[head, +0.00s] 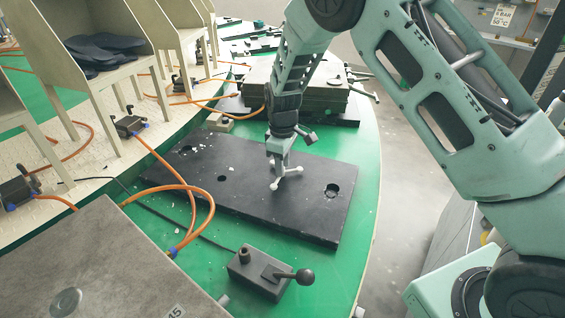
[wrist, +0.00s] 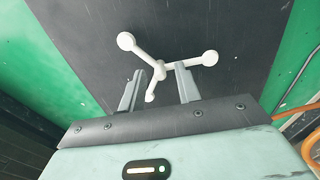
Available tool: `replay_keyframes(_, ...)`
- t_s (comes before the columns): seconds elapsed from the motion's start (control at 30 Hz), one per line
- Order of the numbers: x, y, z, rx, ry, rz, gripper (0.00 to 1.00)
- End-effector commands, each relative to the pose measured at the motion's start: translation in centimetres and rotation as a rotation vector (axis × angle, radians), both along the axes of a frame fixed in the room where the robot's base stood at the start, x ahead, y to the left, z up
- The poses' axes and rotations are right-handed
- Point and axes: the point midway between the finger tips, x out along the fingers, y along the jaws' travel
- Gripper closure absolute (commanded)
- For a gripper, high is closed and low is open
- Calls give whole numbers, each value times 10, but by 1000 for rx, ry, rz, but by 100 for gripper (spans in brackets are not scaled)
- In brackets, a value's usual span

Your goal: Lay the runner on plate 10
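The runner (head: 287,179) is a pale grey-white three-armed piece with ball ends. It is over the black plate (head: 240,206), close to its surface; I cannot tell whether it touches. My gripper (head: 279,162) points down right at it. In the wrist view the runner (wrist: 160,69) has its hub by my fingertips (wrist: 160,78), one arm reaching back between the fingers. The fingers stand apart, with gaps showing beside that arm. The black plate has round holes and shows no readable number, so I cannot tell if it is plate 10.
Stacked plates (head: 300,88) stand behind.

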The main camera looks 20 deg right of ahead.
Motion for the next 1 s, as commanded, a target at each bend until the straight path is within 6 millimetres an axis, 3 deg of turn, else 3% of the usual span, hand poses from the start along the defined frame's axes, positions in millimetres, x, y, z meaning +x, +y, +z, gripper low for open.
replay_keyframes(0.33,1,0,12,2,-3,0,67)
replay_keyframes(0.8,1,0,102,1,-3,0,67)
replay_keyframes(1.0,-1,1,121,2,-1,-1,67)
